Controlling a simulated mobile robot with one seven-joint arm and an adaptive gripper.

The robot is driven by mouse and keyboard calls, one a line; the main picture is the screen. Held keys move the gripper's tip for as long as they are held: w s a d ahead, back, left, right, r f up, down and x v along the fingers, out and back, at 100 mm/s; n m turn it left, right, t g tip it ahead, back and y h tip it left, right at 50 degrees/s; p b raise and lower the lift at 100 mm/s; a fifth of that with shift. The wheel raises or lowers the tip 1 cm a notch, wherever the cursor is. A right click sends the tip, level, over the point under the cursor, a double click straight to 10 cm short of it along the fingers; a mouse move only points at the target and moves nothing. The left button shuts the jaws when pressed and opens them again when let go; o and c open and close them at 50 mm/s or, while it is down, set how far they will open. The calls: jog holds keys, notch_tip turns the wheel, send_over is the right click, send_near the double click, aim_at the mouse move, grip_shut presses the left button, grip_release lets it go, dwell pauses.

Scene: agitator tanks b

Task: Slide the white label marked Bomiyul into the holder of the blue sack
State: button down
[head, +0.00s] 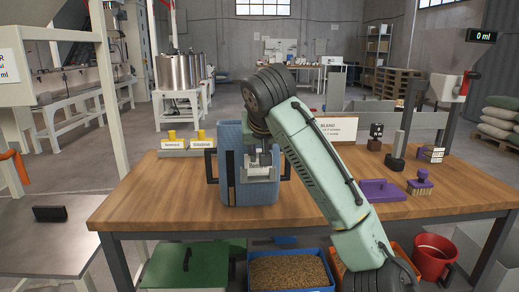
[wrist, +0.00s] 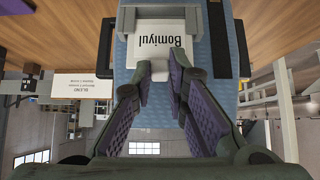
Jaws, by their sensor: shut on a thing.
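The blue sack (head: 229,170) stands upright on the wooden table, with dark handles at its sides. Its grey holder (wrist: 126,22) is on the face toward me, at the top of the wrist view. The white label (wrist: 160,42) reads Bomiyul, upside down in the wrist view, and lies at the holder between its side edges. It also shows in the head view (head: 259,172). My gripper (wrist: 159,72) is shut on the label's narrow end, with purple pads on either side. It is in front of the sack in the head view (head: 259,155). How deep the label sits is unclear.
A tray (head: 187,152) with two yellow-topped pieces stands left of the sack. A BLEND sign (head: 336,130), a purple lid (head: 381,190) and a brush (head: 420,184) are to the right. Bins, one a blue bin of grain (head: 290,272), stand below the table's front edge.

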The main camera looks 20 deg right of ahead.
jog(key=shift+f, duration=0.4)
jog(key=c, duration=1.5)
grip_release()
